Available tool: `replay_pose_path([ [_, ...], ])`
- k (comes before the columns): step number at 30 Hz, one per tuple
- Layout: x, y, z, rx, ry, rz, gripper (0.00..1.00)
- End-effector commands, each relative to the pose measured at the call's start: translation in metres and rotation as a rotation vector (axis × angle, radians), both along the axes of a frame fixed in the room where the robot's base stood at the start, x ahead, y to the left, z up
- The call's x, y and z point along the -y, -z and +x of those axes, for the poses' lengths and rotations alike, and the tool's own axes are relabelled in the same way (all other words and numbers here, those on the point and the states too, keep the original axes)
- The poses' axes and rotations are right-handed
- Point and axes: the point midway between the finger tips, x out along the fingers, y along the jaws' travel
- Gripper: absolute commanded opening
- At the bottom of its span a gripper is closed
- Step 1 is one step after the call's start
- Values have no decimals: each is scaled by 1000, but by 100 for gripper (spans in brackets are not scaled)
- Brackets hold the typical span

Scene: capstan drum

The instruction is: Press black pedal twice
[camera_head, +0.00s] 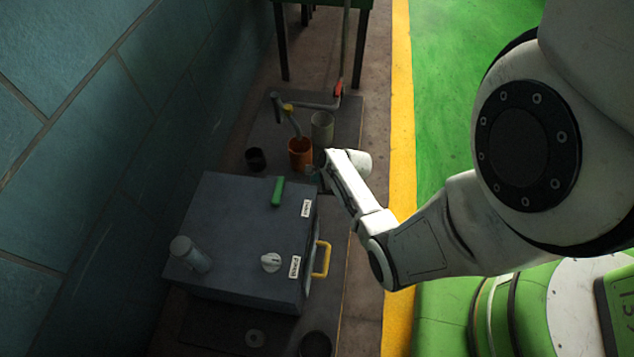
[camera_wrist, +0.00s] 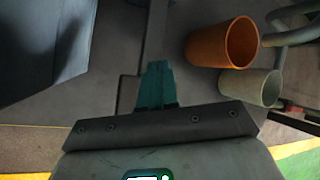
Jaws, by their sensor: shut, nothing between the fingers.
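I cannot clearly make out the black pedal in either view; my gripper and arm cover part of the floor area beside the grey box. My gripper (camera_head: 316,174) is low, just beyond the far right corner of the box in the head view. In the wrist view its teal fingers (camera_wrist: 157,68) are together with nothing between them. They point at a dark grey floor plate, and whether they touch anything there I cannot tell.
A grey box (camera_head: 235,240) with a green handle (camera_head: 278,191), white knob (camera_head: 271,262) and yellow handle (camera_head: 321,259) stands left of my arm. An orange cup (camera_head: 300,152), a pale green cup (camera_head: 322,128) and pipework (camera_head: 318,104) stand beyond. A black cup (camera_head: 255,158) is near the wall.

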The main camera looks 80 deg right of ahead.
Motion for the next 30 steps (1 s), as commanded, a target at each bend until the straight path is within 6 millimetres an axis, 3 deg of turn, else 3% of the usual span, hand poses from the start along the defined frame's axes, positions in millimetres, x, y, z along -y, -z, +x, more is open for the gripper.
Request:
replay_pose_path([
  [30, 0, 11, -2, 0, 0, 1, 0],
])
